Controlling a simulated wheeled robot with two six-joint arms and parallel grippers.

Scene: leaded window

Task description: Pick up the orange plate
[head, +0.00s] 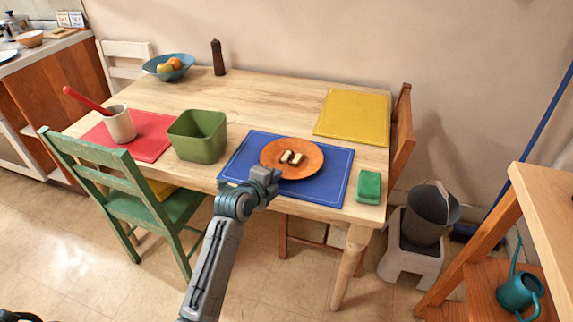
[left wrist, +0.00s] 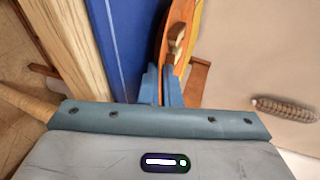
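The orange plate (head: 311,158) is at the blue placemat (head: 334,178) near the table's front edge, with a few small pale pieces (head: 291,157) on it. Whether it touches the mat I cannot tell. My left gripper (head: 268,177) is at the plate's near left rim. In the left wrist view, the two blue fingers (left wrist: 161,85) are close together with the rim of the plate (left wrist: 178,62) between them; they look shut on it. The blue placemat also shows there (left wrist: 118,45). My right gripper is not in view.
A green bin (head: 198,140) stands left of the blue mat, and a green sponge (head: 369,186) lies to its right. A cup (head: 120,124) stands on a red mat (head: 152,147). A yellow mat (head: 352,112) lies behind. The table's middle is clear. A green chair (head: 95,170) stands in front.

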